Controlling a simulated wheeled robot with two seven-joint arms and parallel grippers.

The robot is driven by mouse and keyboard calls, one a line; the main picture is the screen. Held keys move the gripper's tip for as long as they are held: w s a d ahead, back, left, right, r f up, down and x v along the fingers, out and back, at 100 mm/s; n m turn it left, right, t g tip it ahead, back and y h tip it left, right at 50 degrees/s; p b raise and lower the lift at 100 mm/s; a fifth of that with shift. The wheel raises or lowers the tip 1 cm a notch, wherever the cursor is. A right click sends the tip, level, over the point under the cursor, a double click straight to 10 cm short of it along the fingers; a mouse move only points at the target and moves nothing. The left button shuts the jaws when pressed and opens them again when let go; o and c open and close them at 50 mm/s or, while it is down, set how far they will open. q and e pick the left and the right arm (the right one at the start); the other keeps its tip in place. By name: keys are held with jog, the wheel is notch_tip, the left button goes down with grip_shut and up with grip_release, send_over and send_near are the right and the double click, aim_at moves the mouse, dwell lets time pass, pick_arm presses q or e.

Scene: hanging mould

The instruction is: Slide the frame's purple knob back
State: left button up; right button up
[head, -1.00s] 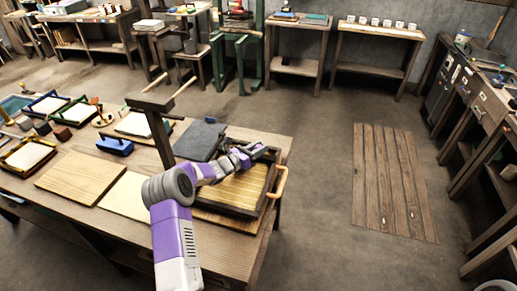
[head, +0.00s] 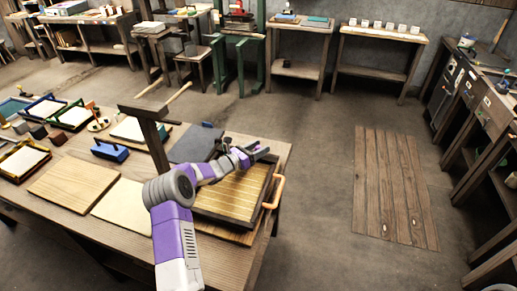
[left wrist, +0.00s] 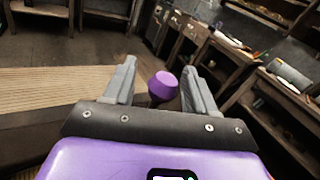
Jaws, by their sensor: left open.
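The frame, a dark wooden mould with a ribbed tan screen (head: 236,191), lies on the near right corner of the table. The purple knob (left wrist: 163,86) shows in the left wrist view between the two grey fingers, closer to the right finger. I cannot tell how deep between the fingers it sits. In the head view I cannot make the knob out near the gripper. My left gripper (head: 265,153) is open over the frame's far right corner; its spread fingers also show in the left wrist view (left wrist: 158,72). My right gripper is not in view.
An orange handle (head: 275,192) stands at the frame's right side. A dark post (head: 155,140) rises from the table behind my left arm.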

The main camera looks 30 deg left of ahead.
pick_arm(q)
jog(key=p+v, duration=0.1)
jog(key=v, duration=0.6)
jog(key=shift+s+a, duration=0.1)
jog(key=shift+s, duration=0.15)
jog(key=shift+r, duration=0.15)
